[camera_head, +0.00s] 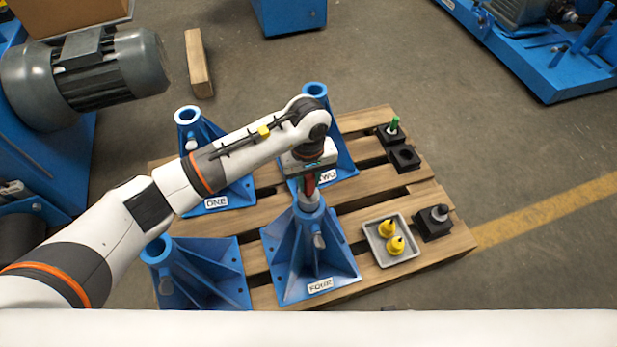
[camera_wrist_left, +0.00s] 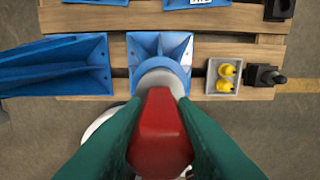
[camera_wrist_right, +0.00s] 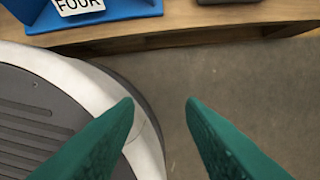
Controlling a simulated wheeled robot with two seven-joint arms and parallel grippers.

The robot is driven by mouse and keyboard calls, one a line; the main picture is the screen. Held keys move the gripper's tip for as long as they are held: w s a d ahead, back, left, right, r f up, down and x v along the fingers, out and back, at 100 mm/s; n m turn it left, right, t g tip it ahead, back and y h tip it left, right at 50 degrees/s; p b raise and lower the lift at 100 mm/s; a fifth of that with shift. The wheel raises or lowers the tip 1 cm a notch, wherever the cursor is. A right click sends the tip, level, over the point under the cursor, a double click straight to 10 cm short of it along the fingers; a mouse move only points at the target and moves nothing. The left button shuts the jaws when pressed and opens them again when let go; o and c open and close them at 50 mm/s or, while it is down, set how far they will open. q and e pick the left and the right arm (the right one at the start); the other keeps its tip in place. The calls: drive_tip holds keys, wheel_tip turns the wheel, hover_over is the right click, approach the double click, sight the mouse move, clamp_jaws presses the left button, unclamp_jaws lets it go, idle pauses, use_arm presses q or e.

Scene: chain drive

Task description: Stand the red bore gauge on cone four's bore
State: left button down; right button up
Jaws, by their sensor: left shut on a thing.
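The red bore gauge shows in the left wrist view (camera_wrist_left: 160,135), with a red handle and a grey round lower end. My left gripper (camera_head: 306,178) is shut on the handle, above cone four. In the head view the gauge (camera_head: 309,189) is upright, with its lower end at the top of cone four (camera_head: 312,262). I cannot tell whether it rests on the bore or is just above it. The gauge hides the bore. Cone four also shows in the left wrist view (camera_wrist_left: 160,52). My right gripper (camera_wrist_right: 160,108) is open and empty, beyond the pallet's front edge.
Cone one (camera_head: 212,165), cone two (camera_head: 338,150) and another blue cone (camera_head: 200,275) stand on the wooden pallet (camera_head: 440,205). A grey tray (camera_head: 373,246) holds two yellow pieces. Black blocks stand at the right, one with a green-topped piece (camera_head: 394,126), one with a grey piece (camera_head: 440,212).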

use_arm(q)
drive_tip(key=shift+f, duration=0.15)
use_arm(e)
drive_tip(key=shift+w+a+r, duration=0.1)
drive_tip(key=shift+w+r, duration=0.15)
drive_tip(key=shift+r, duration=0.35)
use_arm(q)
drive_tip(key=shift+b, duration=0.3)
drive_tip(key=c, duration=1.2)
unclamp_jaws()
drive_tip(key=shift+f, duration=0.1)
drive_tip(key=shift+o, duration=0.2)
use_arm(e)
drive_tip(key=shift+w+r, duration=0.3)
drive_tip(key=shift+w, duration=0.1)
use_arm(q)
drive_tip(key=shift+r+p, duration=0.9)
drive_tip(key=shift+r, duration=0.05)
wheel_tip(320, 180, up, 11)
drive_tip(key=shift+w+r, duration=0.15)
use_arm(e)
drive_tip(key=s+f, duration=0.4)
drive_tip(key=shift+d, duration=0.3)
